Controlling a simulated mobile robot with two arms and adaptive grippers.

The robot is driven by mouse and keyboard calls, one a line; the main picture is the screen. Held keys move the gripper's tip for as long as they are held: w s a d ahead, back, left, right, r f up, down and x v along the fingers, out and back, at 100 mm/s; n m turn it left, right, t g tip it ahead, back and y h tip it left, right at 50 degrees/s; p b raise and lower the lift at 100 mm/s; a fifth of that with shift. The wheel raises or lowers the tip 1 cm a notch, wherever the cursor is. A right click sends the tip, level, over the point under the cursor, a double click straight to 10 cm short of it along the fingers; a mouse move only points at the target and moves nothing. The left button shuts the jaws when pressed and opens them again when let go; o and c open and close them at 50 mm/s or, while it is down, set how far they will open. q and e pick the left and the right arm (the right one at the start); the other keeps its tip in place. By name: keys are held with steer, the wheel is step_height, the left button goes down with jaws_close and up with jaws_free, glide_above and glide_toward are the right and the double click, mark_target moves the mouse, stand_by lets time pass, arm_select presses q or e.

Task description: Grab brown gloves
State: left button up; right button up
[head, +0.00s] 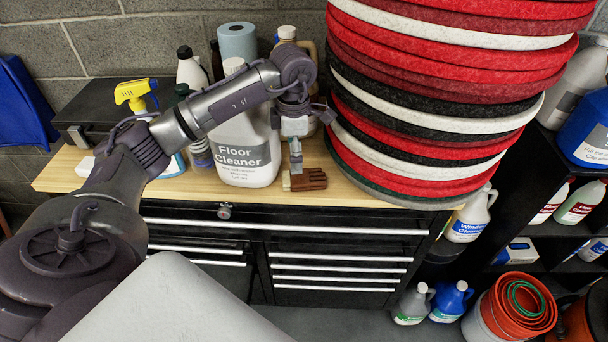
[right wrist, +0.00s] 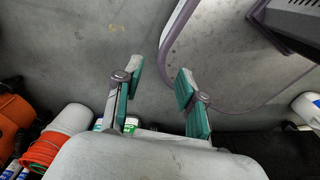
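The brown gloves (head: 306,180) lie on the wooden top of the black drawer cabinet (head: 205,208), just right of the large floor cleaner jug. My left gripper (head: 296,168) reaches down from above at the gloves' left end, touching or very near them. Its fingers are small and partly hidden in the head view, so I cannot tell whether they are closed on the gloves. My right gripper (right wrist: 158,85) shows in the right wrist view with its green-padded fingers apart and nothing between them, above the grey floor.
A tall stack of red, white and black pads (head: 440,90) stands close right of the gloves. The floor cleaner jug (head: 245,150) is close left. A yellow-headed spray bottle (head: 132,95) and other bottles stand farther left and behind. Shelves with jugs are at right.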

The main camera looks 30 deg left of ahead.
mark_target(301, 176)
arm_select(q)
steer(key=shift+w+f, duration=0.15)
steer(key=shift+f, duration=0.4)
steer(key=shift+w+f, duration=0.15)
steer(key=shift+f, duration=0.4)
steer(key=shift+w+d+f+p, duration=0.1)
steer(key=shift+d+f+p, duration=0.1)
steer(key=shift+f+p, duration=0.35)
steer(key=shift+w+d+f+p, duration=0.1)
steer(key=shift+d+f+p, duration=0.05)
steer(key=shift+f+p, duration=0.4)
step_height(301, 176, down, 2)
steer(key=shift+w+f+p, duration=0.1)
steer(key=shift+f+p, duration=0.15)
steer(key=shift+p, duration=0.15)
steer(key=shift+f, duration=0.3)
steer(key=shift+c, duration=0.4)
steer(key=c, duration=1.2)
arm_select(e)
steer(key=w+r, duration=0.2)
steer(key=r, duration=0.1)
steer(key=shift+a+r, duration=0.15)
steer(key=shift+a, duration=0.05)
